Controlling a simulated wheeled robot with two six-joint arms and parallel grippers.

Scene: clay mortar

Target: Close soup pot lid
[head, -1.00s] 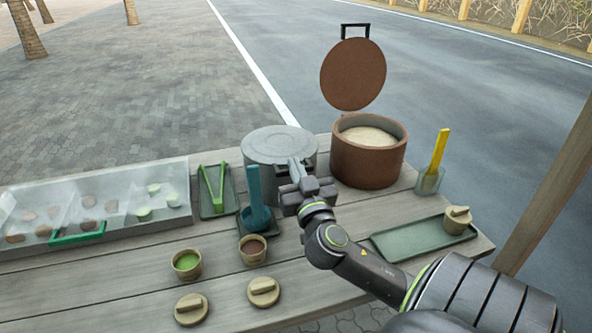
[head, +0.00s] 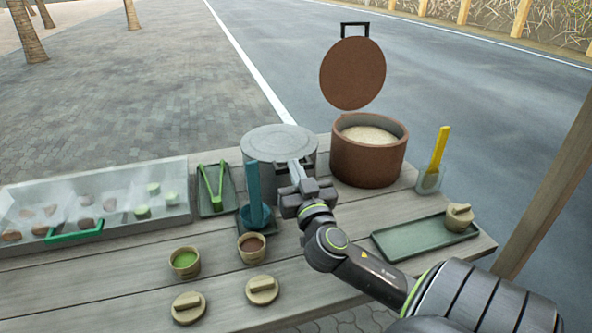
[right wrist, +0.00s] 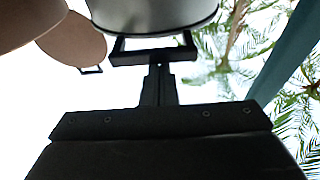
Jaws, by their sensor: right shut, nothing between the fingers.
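A grey pot (head: 262,172) stands at the back of the table, its flat grey lid (head: 279,143) lying level on top. A brown pot (head: 368,161) stands to its right, with pale contents; its round brown lid (head: 352,75) is raised upright behind it, black handle at the top. My right gripper (head: 294,164) is shut and empty at the front right of the grey pot. In the right wrist view, its fingertips (right wrist: 157,72) are close to a dark frame-shaped handle (right wrist: 153,48) by the grey pot; contact is unclear. My left gripper is out of view.
A clear-covered food tray (head: 95,205) lies at left, with green tongs (head: 211,186) beside it. A teal ladle (head: 255,200) stands close left of my right gripper. Two cups, loose lids, a green tray (head: 424,238) and a yellow-handled utensil (head: 439,150) occupy the front and right.

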